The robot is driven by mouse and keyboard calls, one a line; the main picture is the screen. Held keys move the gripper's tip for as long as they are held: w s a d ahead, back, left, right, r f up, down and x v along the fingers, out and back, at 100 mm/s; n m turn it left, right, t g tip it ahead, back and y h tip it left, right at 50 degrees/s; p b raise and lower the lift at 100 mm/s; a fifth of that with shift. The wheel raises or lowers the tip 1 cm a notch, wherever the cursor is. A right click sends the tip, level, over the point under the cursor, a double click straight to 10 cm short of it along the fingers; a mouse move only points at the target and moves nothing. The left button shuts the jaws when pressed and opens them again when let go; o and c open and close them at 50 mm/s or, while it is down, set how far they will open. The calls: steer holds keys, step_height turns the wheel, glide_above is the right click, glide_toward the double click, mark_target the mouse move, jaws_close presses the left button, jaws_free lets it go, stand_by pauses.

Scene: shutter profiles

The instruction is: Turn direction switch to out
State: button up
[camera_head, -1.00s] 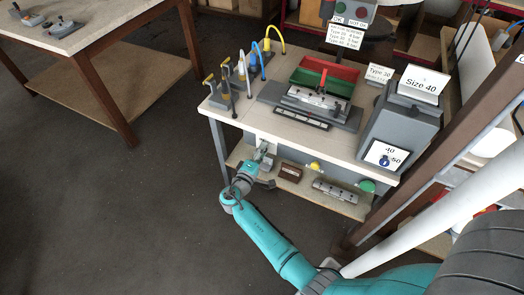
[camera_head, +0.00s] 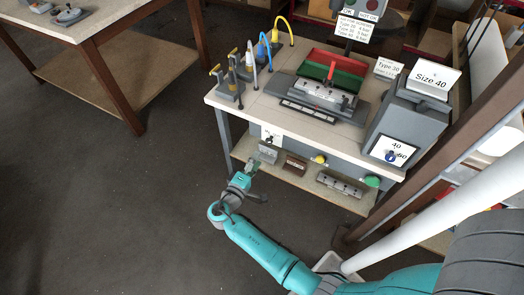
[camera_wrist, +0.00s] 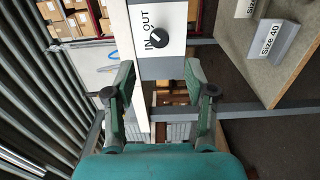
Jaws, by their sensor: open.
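The direction switch is a black round knob (camera_wrist: 160,39) on a white plate (camera_wrist: 178,18) lettered IN and OUT, in the upper middle of the wrist view. In the head view its white plate (camera_head: 271,137) is on the bench's front, left of the middle. I cannot tell for sure which word the knob's mark points to. My gripper (camera_wrist: 161,84) is open and empty, its two fingers spread below the knob in the wrist view and apart from it. In the head view my gripper (camera_head: 257,172) is in front of and below the plate.
The bench (camera_head: 250,114) carries a red and green tray (camera_head: 334,77) and a grey box (camera_head: 412,122). A yellow knob (camera_head: 319,158) and a green knob (camera_head: 372,181) are farther right on its front. A lower shelf (camera_head: 345,202) juts out below.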

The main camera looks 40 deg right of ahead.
steer(key=shift+v, duration=1.45)
steer(key=s+f+n+t+y, duration=0.2)
steer(key=s+f+y, duration=0.5)
steer(key=s+f, duration=0.45)
steer(key=s+a+y, duration=0.5)
steer(key=s, duration=0.6)
steer(key=s+a+r+m+t+y, duration=0.1)
steer(key=s+a+r+t+y, duration=0.15)
steer(key=s+r, duration=0.2)
steer(key=s+a+r+m+t+y, duration=0.1)
steer(key=s+a+r+y, duration=0.1)
steer(key=s+a+r, duration=0.3)
steer(key=s+r+m+t, duration=0.1)
steer(key=s+r+m, duration=0.1)
steer(key=r, duration=0.7)
steer(key=s+r+m+t, duration=0.1)
steer(key=s+r+t, duration=0.1)
steer(key=r, duration=0.7)
steer(key=shift+m, duration=0.4)
